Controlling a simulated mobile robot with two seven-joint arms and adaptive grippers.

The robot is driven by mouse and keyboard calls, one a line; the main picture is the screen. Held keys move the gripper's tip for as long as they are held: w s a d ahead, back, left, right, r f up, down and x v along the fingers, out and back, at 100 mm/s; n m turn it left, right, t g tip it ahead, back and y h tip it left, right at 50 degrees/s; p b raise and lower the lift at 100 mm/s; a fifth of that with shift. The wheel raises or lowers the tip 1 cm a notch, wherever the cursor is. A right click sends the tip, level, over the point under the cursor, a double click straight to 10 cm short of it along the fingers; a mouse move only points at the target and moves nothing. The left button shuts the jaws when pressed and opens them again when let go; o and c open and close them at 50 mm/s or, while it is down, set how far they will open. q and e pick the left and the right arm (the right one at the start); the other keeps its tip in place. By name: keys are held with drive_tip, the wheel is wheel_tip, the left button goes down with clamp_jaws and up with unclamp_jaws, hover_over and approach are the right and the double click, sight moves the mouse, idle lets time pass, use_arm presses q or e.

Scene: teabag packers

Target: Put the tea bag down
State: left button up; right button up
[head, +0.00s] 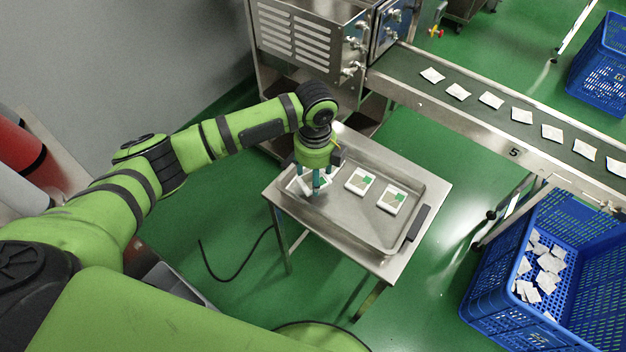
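My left gripper (316,190) points down over the left end of a metal tray (350,236) on a small steel table. A white tea bag (312,187) shows at its fingertips, partly covered by the fingers. I cannot tell whether the fingers grip it or whether it touches the tray floor. Two more white tea bags with green and brown prints lie flat in the tray, one in the middle (360,181) and one to the right (391,199). My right gripper is not in view.
A conveyor (480,112) carries several white packets behind the tray. A blue crate (483,300) with loose packets stands at right, another blue crate (600,55) at upper right. A steel machine (305,40) stands behind. The tray's front part is bare.

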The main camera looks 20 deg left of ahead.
use_arm(q)
drive_tip(key=shift+w+a+f, duration=0.25)
drive_tip(key=shift+a+f, duration=0.2)
drive_tip(key=shift+f, duration=0.05)
wheel_tip(320, 180, down, 4)
drive_tip(key=shift+r, duration=0.15)
drive_tip(key=o, duration=0.4)
drive_tip(key=shift+c, duration=0.2)
